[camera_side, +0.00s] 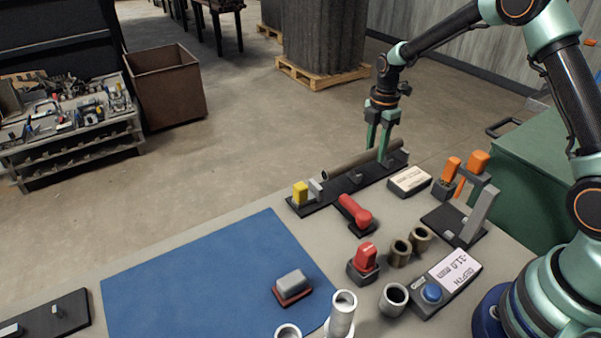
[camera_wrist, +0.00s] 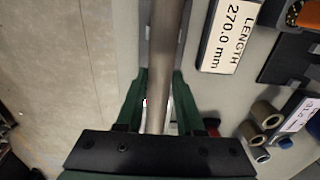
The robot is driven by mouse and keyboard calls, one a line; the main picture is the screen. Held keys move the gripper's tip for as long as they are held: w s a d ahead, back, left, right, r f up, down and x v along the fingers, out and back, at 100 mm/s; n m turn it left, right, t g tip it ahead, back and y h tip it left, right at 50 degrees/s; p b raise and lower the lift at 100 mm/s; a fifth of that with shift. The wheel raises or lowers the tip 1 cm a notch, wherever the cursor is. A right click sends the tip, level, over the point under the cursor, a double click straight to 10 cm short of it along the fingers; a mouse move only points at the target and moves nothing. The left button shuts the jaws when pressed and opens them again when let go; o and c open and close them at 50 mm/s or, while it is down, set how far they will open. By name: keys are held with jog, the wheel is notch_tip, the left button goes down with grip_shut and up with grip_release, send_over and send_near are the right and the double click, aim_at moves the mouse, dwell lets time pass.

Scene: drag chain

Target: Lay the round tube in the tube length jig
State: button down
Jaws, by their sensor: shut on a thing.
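The round tube (camera_side: 352,160) is a long grey-brown pipe lying lengthwise along the tube length jig (camera_side: 325,197), a narrow black base with a yellow block at its near left end. My gripper (camera_side: 383,153) points down and is shut on the tube towards its far end. In the wrist view the tube (camera_wrist: 167,45) runs between the two green fingers (camera_wrist: 160,85), over the jig strip. I cannot tell whether the tube rests fully on the supports or sits slightly above.
A length display (camera_side: 409,181) beside the jig reads 270.0 mm in the wrist view. A red clamp handle (camera_side: 356,211), short tube pieces (camera_side: 400,252), a depth gauge (camera_side: 448,283) and a blue mat (camera_side: 200,285) are nearer. The jig lies along the table's far edge.

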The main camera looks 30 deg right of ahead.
jog(key=shift+f, duration=1.25)
dwell(0.7)
jog(key=shift+c, duration=2.2)
grip_release()
notch_tip(320, 180, up, 12)
jog(key=shift+f, duration=0.1)
jog(key=shift+r, duration=0.25)
